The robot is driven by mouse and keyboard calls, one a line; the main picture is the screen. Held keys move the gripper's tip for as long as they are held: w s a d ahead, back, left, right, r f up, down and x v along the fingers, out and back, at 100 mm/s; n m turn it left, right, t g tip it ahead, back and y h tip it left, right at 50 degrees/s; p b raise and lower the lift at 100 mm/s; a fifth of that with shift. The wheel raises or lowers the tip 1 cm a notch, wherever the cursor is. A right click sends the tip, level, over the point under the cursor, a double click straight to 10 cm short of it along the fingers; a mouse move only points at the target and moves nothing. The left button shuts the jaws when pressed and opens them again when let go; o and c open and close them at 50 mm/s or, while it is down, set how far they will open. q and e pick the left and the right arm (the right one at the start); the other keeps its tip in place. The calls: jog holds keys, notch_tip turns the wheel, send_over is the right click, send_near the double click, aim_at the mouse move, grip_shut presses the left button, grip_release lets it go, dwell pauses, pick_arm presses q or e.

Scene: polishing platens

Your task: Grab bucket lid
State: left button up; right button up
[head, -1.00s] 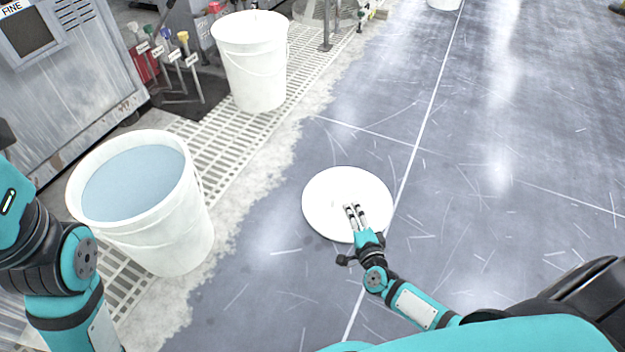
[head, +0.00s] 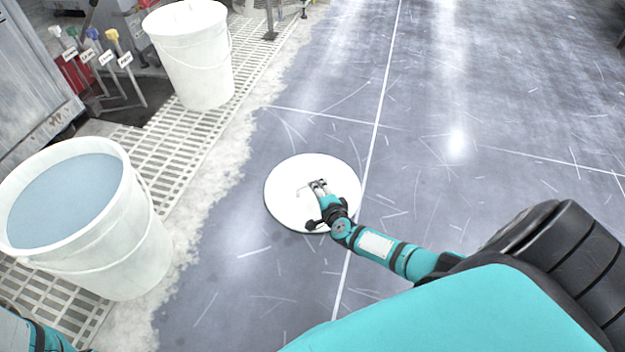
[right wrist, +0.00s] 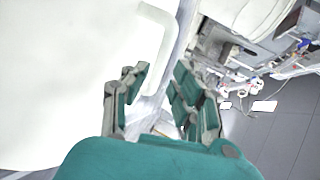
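The round white bucket lid (head: 285,207) lies flat at floor level in the middle of the head view, beside a white floor line. A thin raised handle (head: 303,188) shows near its middle. My right gripper (head: 318,184) is over the lid, at the handle's right. In the right wrist view the lid (right wrist: 60,80) fills the left side, and the bent white handle (right wrist: 163,38) reaches toward the fingertips. The right gripper's fingers (right wrist: 160,82) stand apart; contact with the handle cannot be told. My left gripper is out of view.
A white bucket of bluish liquid (head: 105,255) stands at the lower left on floor grating (head: 160,150). Another white bucket (head: 195,65) stands farther back. Labelled levers (head: 90,45) are by a grey machine at upper left.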

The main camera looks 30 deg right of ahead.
jog(key=b+x, duration=0.3)
jog(key=x, duration=0.1)
jog(key=shift+w+d+f+b, duration=0.15)
jog(key=shift+w+f+b, duration=0.1)
jog(key=shift+b, duration=0.1)
jog(key=shift+w, duration=0.25)
jog(key=shift+r, duration=0.1)
grip_shut()
